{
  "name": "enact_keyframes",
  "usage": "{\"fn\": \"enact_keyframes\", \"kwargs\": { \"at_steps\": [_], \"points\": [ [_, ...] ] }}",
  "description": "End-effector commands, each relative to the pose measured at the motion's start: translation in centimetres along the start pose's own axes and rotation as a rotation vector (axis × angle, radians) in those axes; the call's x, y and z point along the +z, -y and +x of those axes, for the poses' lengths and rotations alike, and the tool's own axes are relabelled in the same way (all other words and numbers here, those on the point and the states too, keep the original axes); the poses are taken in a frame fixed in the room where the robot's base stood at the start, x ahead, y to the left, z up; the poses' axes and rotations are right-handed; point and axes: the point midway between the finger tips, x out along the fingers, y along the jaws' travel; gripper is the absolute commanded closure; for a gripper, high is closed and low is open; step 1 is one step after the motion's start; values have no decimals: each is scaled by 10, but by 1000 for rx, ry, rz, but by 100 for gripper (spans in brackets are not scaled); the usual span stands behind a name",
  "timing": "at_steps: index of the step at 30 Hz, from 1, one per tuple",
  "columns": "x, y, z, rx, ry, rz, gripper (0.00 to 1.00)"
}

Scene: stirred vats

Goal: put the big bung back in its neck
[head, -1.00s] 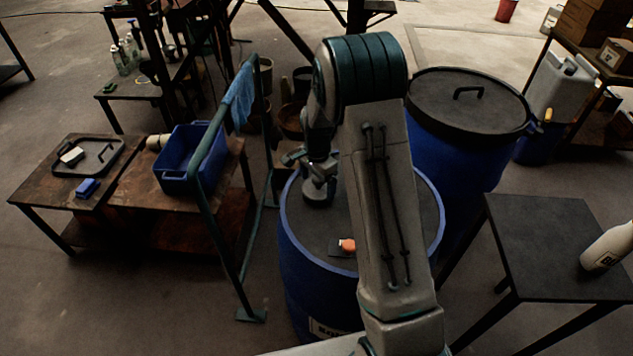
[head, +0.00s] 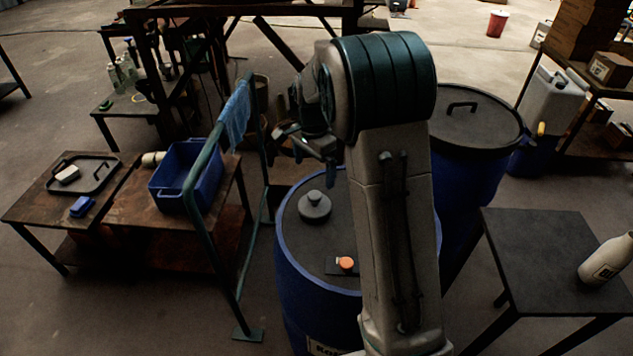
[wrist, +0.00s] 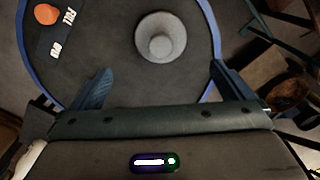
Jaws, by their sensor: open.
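The big bung (head: 314,206) is a grey disc with a round knob. It sits upright on the dark top of the blue-rimmed drum (head: 300,268), left of centre. In the wrist view the bung (wrist: 160,38) shows beyond the fingertips, clear of both. The neck is not visible; the bung appears to cover that spot, and I cannot tell how deep it sits. My gripper (head: 305,152) is open and empty, above and behind the bung in the head view. The wrist view shows its two fingers (wrist: 160,74) spread wide.
An orange knob (head: 346,263) on a dark labelled plate sits near the drum's front. A green rail (head: 215,150) with a blue cloth stands left. A second lidded drum (head: 475,118) is behind right. A dark table (head: 535,250) with a white bottle (head: 606,258) stands right.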

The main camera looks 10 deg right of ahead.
Motion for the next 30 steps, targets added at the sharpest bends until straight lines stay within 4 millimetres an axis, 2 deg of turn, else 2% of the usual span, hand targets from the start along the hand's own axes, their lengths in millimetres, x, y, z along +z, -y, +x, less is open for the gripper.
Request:
{"fn": "enact_keyframes", "kwargs": {
  "at_steps": [4, 7, 12, 18, 24, 30],
  "points": [
    [4, -10, -16, -15, -4, -44, 0],
    [13, -29, -33, -35, -11, -122, 0],
    [34, -71, -64, -78, -35, -311, 0],
    [62, -124, -86, -117, -77, -536, 0],
    [90, -177, -95, -143, -135, -762, 0],
    [114, -223, -90, -152, -197, -962, 0]
  ]
}}
